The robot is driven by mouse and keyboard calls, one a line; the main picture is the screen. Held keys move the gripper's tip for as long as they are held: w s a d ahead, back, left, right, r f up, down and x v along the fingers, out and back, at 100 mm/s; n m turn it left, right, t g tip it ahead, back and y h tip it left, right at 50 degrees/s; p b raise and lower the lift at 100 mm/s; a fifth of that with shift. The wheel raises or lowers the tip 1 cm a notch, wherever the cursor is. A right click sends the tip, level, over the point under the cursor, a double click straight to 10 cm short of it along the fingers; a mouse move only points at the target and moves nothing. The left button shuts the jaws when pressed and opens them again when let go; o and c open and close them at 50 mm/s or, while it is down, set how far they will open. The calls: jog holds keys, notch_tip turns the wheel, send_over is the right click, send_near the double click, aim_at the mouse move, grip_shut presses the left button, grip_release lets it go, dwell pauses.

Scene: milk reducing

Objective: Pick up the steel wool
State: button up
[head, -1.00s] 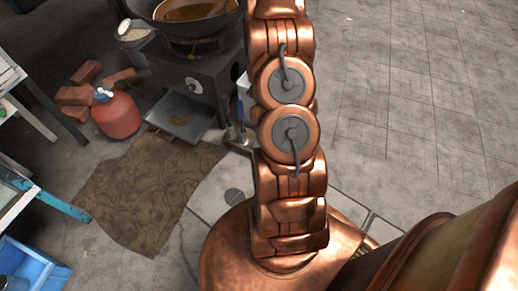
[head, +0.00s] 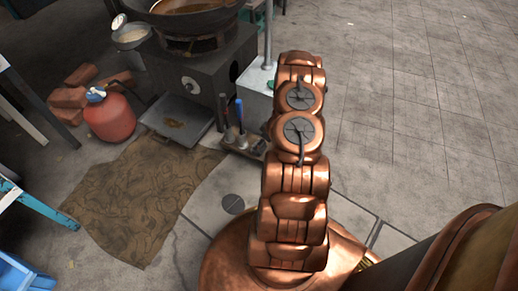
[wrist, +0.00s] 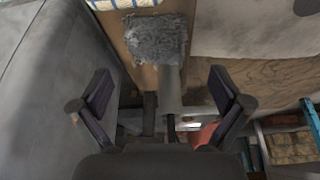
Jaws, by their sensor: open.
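The steel wool (wrist: 157,38) is a grey, fuzzy, roughly square pad in the upper middle of the wrist view. It appears to lie on a brown wooden surface (wrist: 206,85). My gripper (wrist: 160,104) is open and empty in the wrist view, with one dark finger on each side. The steel wool lies ahead of the fingertips, roughly centred between them and apart from both. I cannot tell the exact gap. In the head view I see only my copper arm; the gripper and the steel wool do not show there.
A pale sheet (wrist: 250,28) lies right of the steel wool. A grey wall-like surface (wrist: 50,75) stands close on the left. In the head view, a stove (head: 200,75) with a wok (head: 182,14), a red gas bottle (head: 110,118) and a brown mat (head: 140,195) are left of my arm.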

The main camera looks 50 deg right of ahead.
jog(key=shift+d+b+x, duration=0.15)
jog(key=shift+b+x, duration=0.4)
jog(key=shift+x, duration=0.95)
jog(key=shift+d+b+x, duration=0.1)
jog(key=shift+b+x, duration=0.45)
jog(key=shift+x, duration=1)
jog(key=c, duration=1.2)
